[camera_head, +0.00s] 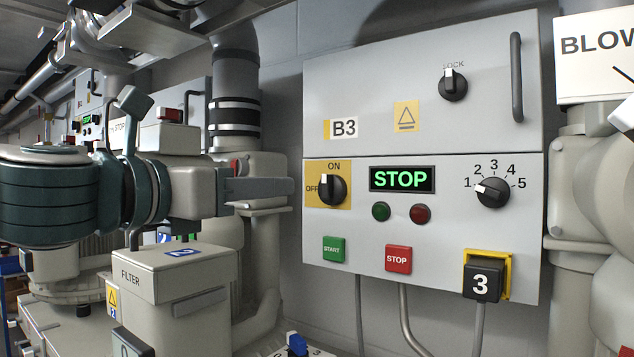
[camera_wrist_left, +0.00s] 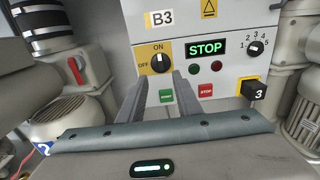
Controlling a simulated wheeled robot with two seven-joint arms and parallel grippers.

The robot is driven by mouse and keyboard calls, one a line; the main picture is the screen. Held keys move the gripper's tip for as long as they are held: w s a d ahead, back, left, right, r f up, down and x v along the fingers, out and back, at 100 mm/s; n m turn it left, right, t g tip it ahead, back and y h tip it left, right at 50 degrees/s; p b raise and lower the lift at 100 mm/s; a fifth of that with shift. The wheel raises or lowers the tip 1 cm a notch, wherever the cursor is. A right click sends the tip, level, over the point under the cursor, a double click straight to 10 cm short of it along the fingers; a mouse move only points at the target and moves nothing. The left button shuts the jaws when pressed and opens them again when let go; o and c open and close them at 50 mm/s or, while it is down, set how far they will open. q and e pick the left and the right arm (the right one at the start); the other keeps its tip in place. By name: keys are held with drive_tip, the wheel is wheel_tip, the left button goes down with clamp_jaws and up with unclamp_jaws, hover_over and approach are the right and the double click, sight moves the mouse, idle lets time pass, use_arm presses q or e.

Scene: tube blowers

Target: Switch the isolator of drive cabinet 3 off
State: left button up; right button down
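Drive cabinet B3 (camera_head: 425,85) stands on the wall ahead, with a display (camera_head: 402,179) reading STOP in green. Its isolator (camera_head: 333,189) is a black rotary knob on a yellow plate, marked ON above and OFF to the left. Its white mark points up, toward ON. It also shows in the left wrist view (camera_wrist_left: 160,62). My left gripper (camera_head: 285,188) is in front and to the left of the knob, fingers pointing at it. In the left wrist view its two fingers (camera_wrist_left: 160,85) are apart with nothing between them. My right gripper is not in view.
Below the isolator are a green START button (camera_head: 334,249) and a red STOP button (camera_head: 398,260). A numbered selector (camera_head: 492,192) and a black block marked 3 (camera_head: 483,282) are at right. Pipes and a filter box (camera_head: 175,275) crowd the left.

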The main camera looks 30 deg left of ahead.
use_arm(q)
drive_tip(key=p, duration=0.2)
approach(324, 184)
drive_tip(key=shift+w, duration=0.8)
drive_tip(key=shift+w+d+r+p, duration=0.1)
drive_tip(key=shift+w+d+p, duration=0.15)
drive_tip(key=shift+w, duration=0.8)
drive_tip(key=shift+w+d+f+p, duration=0.15)
drive_tip(key=shift+w+p, duration=0.1)
drive_tip(key=shift+w, duration=0.8)
drive_tip(key=shift+w+d+r+p, duration=0.15)
drive_tip(key=shift+w+p, duration=0.1)
drive_tip(key=shift+w, duration=0.8)
drive_tip(key=shift+c, duration=0.3)
clamp_jaws()
